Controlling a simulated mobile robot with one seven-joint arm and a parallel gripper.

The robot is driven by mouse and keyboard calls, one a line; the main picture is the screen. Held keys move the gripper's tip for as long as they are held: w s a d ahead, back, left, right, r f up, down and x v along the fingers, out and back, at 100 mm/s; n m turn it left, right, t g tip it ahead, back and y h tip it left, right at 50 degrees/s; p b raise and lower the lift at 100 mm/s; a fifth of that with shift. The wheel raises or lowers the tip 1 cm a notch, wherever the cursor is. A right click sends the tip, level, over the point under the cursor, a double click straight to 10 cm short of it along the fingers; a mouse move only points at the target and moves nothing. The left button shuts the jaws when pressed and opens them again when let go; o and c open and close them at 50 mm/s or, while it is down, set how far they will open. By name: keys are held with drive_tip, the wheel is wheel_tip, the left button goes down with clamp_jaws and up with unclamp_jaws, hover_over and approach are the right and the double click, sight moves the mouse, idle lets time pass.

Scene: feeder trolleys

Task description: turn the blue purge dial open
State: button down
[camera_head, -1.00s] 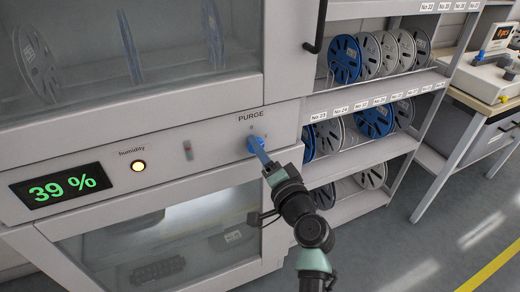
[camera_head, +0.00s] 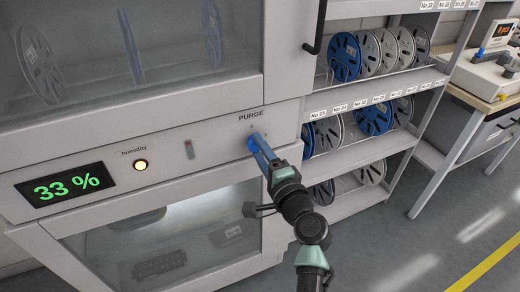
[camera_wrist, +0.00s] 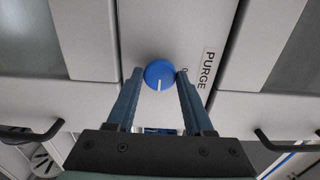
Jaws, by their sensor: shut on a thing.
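The blue purge dial (camera_wrist: 159,73) is a round knob with a white pointer line. In the wrist view the line points down towards my palm. My gripper (camera_wrist: 159,76) has one blue finger on each side of the dial, with the fingertips against its edge. In the head view my gripper (camera_head: 254,143) reaches up to the panel below the PURGE label (camera_head: 251,115) and mostly covers the dial. A small mark beside the dial is partly hidden by a finger in the wrist view.
The cabinet panel also carries a green humidity display (camera_head: 64,188) reading 33 % and a lit round lamp (camera_head: 140,165). A black door handle (camera_head: 316,28) hangs above right. A reel rack (camera_head: 385,85) stands close on the right. Floor at lower right is clear.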

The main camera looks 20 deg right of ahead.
drive_tip(key=shift+c, duration=1.6)
unclamp_jaws()
drive_tip(key=s, duration=1.3)
drive_tip(key=shift+d+b, duration=0.25)
drive_tip(key=shift+b, duration=0.1)
